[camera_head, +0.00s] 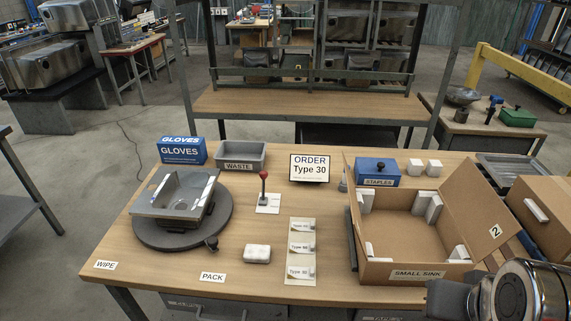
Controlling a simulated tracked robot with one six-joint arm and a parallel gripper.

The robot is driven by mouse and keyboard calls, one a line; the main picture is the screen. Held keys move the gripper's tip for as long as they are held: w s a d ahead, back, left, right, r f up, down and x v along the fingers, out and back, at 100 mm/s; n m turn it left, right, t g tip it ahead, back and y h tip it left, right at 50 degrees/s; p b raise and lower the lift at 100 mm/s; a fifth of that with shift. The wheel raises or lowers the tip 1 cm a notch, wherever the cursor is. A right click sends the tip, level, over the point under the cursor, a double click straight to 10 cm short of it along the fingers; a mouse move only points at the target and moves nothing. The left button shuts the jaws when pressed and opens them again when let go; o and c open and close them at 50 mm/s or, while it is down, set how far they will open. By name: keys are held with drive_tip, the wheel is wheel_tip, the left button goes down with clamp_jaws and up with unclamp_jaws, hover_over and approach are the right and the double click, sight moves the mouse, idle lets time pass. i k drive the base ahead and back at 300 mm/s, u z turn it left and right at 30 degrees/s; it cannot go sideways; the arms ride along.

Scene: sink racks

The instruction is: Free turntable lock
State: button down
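A dark round turntable (150,235) lies on the left of the wooden table. A red-knobbed lever (263,188) stands upright on a white plate just right of the turntable. Part of my arm shows at the bottom right corner, far from the turntable. My gripper's fingers are not visible.
An open cardboard box (395,270) labelled SMALL SINK fills the right side. The front left is clear.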

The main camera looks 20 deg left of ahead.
sight(263, 175)
drive_tip(key=z, duration=1.7)
drive_tip(key=k, duration=1.2)
drive_tip(key=u, duration=1.95)
